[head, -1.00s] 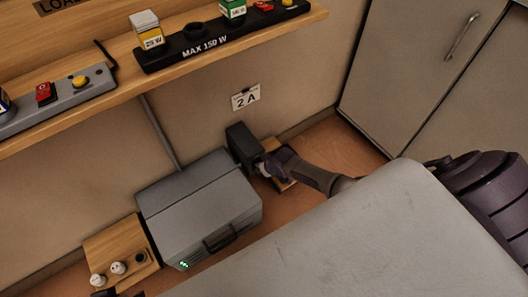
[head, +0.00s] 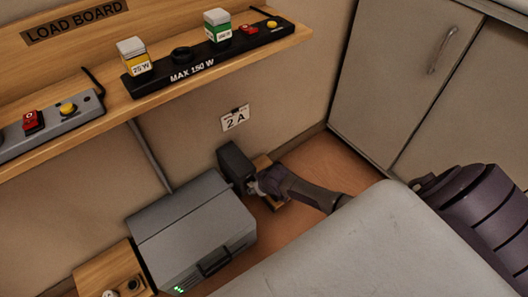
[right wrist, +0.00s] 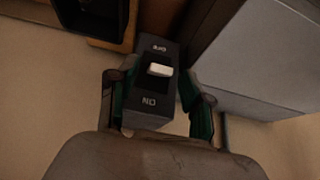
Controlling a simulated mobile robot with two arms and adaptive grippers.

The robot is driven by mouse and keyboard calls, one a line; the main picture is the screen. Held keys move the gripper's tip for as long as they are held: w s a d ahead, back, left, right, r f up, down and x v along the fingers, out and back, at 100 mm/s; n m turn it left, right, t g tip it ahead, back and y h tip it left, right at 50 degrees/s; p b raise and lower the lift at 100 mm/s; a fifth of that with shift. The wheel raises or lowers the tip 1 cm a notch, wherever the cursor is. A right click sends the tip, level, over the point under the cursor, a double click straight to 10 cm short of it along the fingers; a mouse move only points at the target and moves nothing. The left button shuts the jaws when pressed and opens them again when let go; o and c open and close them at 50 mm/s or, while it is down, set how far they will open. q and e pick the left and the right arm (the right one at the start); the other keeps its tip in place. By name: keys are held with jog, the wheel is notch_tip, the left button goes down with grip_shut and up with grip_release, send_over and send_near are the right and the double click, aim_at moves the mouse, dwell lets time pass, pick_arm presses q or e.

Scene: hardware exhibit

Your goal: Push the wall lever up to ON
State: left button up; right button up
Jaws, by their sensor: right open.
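The wall lever is a white stub (right wrist: 160,70) in the dark switch box (right wrist: 152,105). In the right wrist view the box's lettering is upside down, with OFF at the top and ON at the bottom; the stub sits nearer the OFF end. In the head view the switch box (head: 234,162) is on the wall behind the grey case. My right gripper (right wrist: 158,88) is open, one finger on each side of the box. It also shows in the head view (head: 256,185) close to the box, its tips partly hidden. My left gripper is out of view.
A grey case (head: 195,225) with a handle stands left of my right gripper. A shelf (head: 215,80) with a black power strip (head: 205,63) runs above. A grey cabinet (head: 385,70) stands at the right.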

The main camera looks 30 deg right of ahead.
jog(key=v, duration=0.9)
jog(key=shift+s+r, duration=0.15)
jog(key=shift+r, duration=0.1)
jog(key=shift+a, duration=0.1)
